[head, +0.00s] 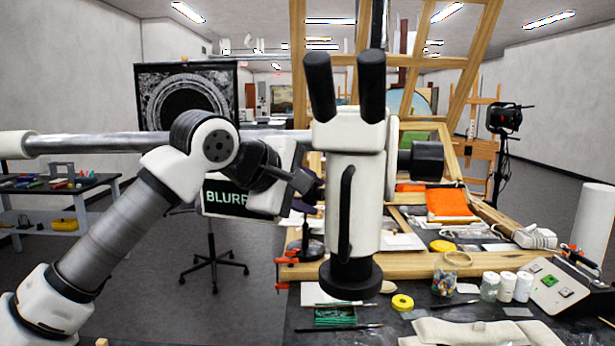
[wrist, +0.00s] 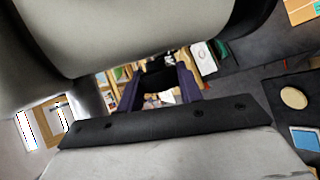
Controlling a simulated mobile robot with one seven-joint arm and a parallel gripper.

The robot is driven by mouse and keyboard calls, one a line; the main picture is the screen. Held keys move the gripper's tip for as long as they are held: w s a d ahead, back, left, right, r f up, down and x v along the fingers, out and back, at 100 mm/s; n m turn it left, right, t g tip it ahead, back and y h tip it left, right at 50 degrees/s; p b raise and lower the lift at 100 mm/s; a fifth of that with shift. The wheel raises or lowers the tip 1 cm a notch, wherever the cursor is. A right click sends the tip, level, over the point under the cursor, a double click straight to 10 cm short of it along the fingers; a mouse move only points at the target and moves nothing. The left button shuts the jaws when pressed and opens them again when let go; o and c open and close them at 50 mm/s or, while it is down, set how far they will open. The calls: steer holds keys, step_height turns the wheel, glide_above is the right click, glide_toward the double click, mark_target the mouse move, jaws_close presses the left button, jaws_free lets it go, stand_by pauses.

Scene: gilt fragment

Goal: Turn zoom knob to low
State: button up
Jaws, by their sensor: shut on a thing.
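A white microscope (head: 353,195) with two black eyepieces hangs upright in the middle of the head view. A black knob (head: 428,160) sticks out on its right side. My gripper (head: 312,188) reaches the microscope's left side, its fingers mostly hidden by my wrist and the body. In the wrist view, the dark purple fingers of my gripper (wrist: 160,88) stand on either side of a black knob-like part (wrist: 159,76) and are shut on it. I take this part for the zoom knob; its markings and setting do not show.
A screen reading "BLURR" (head: 225,196) is partly covered behind my wrist. A long metal boom (head: 95,143) runs level behind my arm. Below the microscope are a yellow tape roll (head: 402,302), white jars (head: 506,287) and wooden frame bars (head: 420,267).

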steer(key=shift+r+g+y+p, duration=0.1)
steer(key=shift+g+y+p, duration=0.4)
steer(key=shift+g+p, duration=0.55)
steer(key=shift+n+g, duration=0.25)
steer(key=shift+n, duration=0.05)
steer(key=o, duration=1)
steer(key=b+v, duration=0.3)
steer(key=v, duration=1)
steer(key=shift+s+a+r, duration=0.15)
steer(key=shift+s+r, duration=0.05)
